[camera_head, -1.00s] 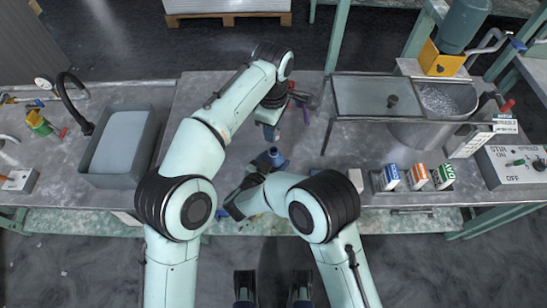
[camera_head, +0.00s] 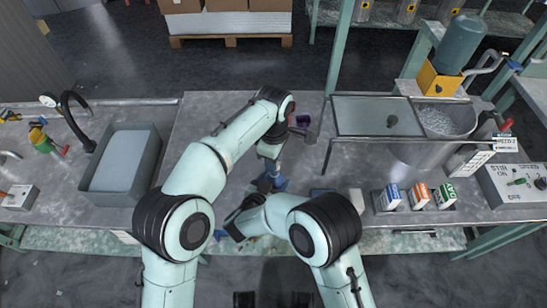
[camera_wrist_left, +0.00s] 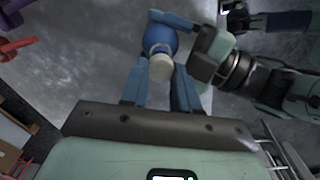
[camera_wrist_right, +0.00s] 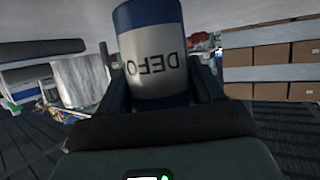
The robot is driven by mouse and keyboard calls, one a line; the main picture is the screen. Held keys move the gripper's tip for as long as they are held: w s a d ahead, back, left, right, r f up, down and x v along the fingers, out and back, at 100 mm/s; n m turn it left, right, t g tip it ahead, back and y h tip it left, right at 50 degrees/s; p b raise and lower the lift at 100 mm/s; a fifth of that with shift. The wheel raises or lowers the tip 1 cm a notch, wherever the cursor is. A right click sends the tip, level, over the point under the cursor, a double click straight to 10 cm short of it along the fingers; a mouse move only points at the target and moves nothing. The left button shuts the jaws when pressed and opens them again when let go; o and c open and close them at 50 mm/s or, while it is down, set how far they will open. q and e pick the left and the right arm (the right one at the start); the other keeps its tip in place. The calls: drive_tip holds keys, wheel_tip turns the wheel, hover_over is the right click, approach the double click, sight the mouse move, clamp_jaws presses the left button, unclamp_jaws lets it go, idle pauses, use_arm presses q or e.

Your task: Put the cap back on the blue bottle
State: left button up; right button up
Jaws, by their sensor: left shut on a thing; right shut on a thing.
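The blue bottle (camera_wrist_right: 152,45) has a white label band with dark letters. It stands between the fingers of my right gripper (camera_wrist_right: 155,82), which is shut on it. It also shows in the left wrist view (camera_wrist_left: 160,36) and, partly hidden by my arms, in the head view (camera_head: 275,182). The cream cap (camera_wrist_left: 161,67) is between the fingers of my left gripper (camera_wrist_left: 160,78), which is shut on it. The cap lines up with the bottle's top. I cannot tell whether it is seated or only held close above. The cap is hidden in the head view.
Purple (camera_wrist_left: 15,46) and red objects lie beyond my left gripper. A grey basin (camera_head: 122,160) is at the left of the bench. A rack with small cartons (camera_head: 417,195), a metal tank (camera_head: 440,120) and a control box (camera_head: 515,185) are at the right.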

sight(274, 182)
use_arm(q)
drive_tip(key=shift+f, duration=0.7)
drive_tip(key=shift+f, duration=0.55)
